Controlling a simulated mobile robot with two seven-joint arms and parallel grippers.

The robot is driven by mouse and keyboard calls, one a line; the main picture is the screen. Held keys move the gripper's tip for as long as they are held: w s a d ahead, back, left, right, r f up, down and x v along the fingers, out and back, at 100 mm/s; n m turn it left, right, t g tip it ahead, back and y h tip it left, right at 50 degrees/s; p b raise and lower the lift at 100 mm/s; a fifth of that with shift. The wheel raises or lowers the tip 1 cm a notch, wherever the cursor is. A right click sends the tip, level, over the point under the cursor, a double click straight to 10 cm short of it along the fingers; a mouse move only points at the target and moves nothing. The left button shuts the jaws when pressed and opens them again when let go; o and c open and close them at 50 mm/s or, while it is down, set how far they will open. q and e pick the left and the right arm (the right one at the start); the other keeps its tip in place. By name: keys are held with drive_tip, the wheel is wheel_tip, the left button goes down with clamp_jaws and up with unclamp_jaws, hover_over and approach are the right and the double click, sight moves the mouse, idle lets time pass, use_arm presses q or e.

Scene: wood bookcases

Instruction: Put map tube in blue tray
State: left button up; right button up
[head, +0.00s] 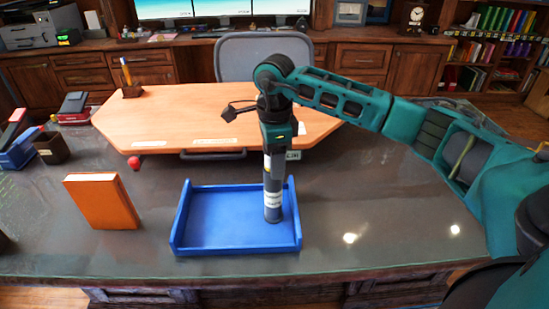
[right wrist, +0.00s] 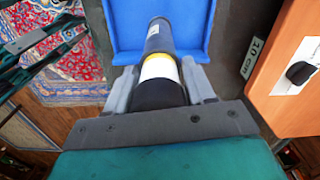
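The map tube (head: 273,190) is a dark cylinder with white and yellow bands, held upright over the right part of the blue tray (head: 215,251). Its lower end appears inside the tray near the right wall; I cannot tell whether it touches the floor. My right gripper (head: 276,148) points down from above and is shut around the tube's upper part. In the right wrist view the tube (right wrist: 160,68) lies between both fingers of the gripper (right wrist: 163,85), with the tray (right wrist: 122,22) beyond it.
An orange book (head: 102,201) stands left of the tray. A light wooden board (head: 180,110) lies behind it, with a small red ball (head: 134,163) at its edge. A dark cup (head: 51,148) and a blue holder (head: 20,150) stand far left. The desk right of the tray is clear.

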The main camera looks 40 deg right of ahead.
drive_tip(key=o, duration=0.3)
drive_tip(key=shift+r, duration=0.3)
wheel_tip(320, 180, up, 12)
drive_tip(key=shift+f, duration=0.1)
drive_tip(key=shift+s+f, duration=0.1)
idle(0.6)
